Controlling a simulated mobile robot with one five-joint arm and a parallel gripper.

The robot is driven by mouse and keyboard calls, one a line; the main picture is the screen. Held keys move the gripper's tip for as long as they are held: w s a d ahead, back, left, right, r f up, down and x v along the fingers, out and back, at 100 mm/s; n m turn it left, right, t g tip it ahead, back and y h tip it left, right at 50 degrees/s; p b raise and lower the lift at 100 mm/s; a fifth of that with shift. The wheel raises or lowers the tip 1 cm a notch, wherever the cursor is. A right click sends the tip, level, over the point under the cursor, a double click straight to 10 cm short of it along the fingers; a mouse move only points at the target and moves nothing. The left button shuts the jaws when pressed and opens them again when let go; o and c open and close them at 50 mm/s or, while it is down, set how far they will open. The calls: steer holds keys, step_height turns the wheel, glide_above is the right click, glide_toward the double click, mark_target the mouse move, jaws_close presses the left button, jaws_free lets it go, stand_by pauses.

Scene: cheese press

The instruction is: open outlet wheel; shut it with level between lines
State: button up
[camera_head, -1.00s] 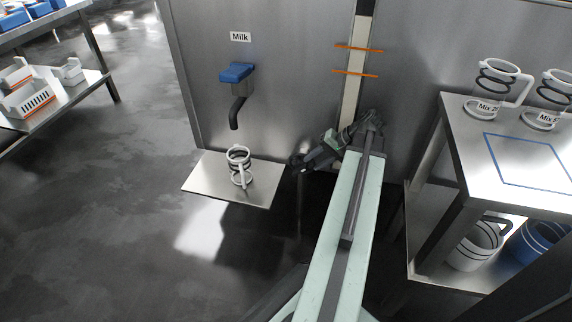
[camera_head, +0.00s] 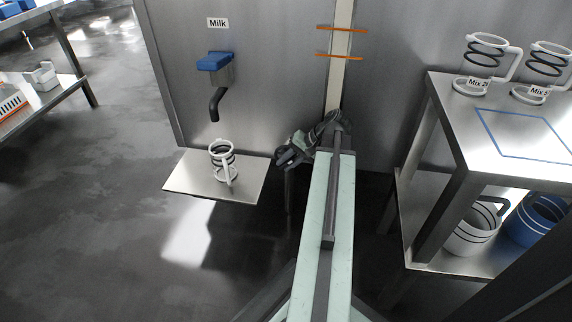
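The milk outlet (camera_head: 213,98) is a dark bent spout on the steel tank wall, with a blue handle block (camera_head: 214,61) on top and a "Milk" label above. No round wheel is clear in view. A cream vertical level strip (camera_head: 338,75) on the wall is crossed by two orange lines (camera_head: 338,28) (camera_head: 335,56). The strip looks cream between and below them; its top is cut off.
The jug stands on a steel shelf (camera_head: 190,182). At right, a steel table (camera_head: 448,110) bears two labelled "Mix" jugs (camera_head: 480,65) (camera_head: 545,70) and a blue outline; white (camera_head: 470,235) and blue (camera_head: 530,225) buckets sit beneath. The floor at left is open.

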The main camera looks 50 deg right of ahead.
jaws_close()
steer(key=shift+f+t+b, duration=0.3)
steer(key=shift+f+b, duration=0.05)
steer(key=shift+b, duration=0.3)
steer(key=shift+y+b, duration=0.3)
steer(key=shift+b, duration=0.15)
steer(key=shift+r+t, duration=0.2)
steer(key=shift+t, duration=0.2)
steer(key=shift+r, duration=0.15)
steer(key=o, duration=0.5)
jaws_free()
